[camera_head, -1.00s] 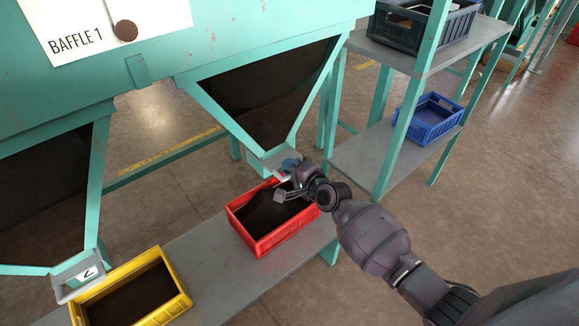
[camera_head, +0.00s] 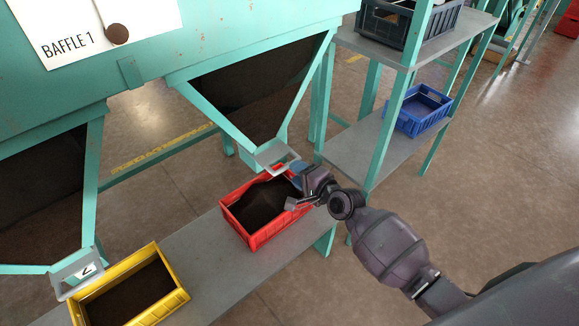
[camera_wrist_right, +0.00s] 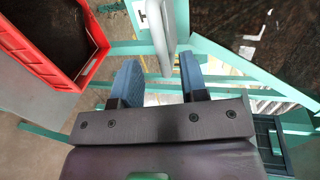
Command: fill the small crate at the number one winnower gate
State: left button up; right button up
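A red crate (camera_head: 262,240) stands on the grey bench below the right-hand winnower gate (camera_head: 277,153), holding dark, heaped material. The crate also shows at the upper left of the right wrist view (camera_wrist_right: 62,78). My right gripper (camera_head: 298,184) is beside that gate, over the crate's right rim. In the right wrist view its two blue fingers (camera_wrist_right: 160,82) are apart with nothing gripped between them. A grey bar of the gate (camera_wrist_right: 168,25) lies just beyond the fingertips. The gate's number cannot be read. My left gripper is not in view.
A yellow crate (camera_head: 181,294) with dark contents stands under the left gate (camera_head: 76,272), labelled 2. A blue crate (camera_head: 420,115) sits on the lower shelf at right, a dark grey crate (camera_head: 384,30) above it. A BAFFLE 1 sign (camera_head: 90,40) hangs upper left.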

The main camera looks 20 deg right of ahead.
jog(key=shift+v, duration=1.9)
dwell(5.4)
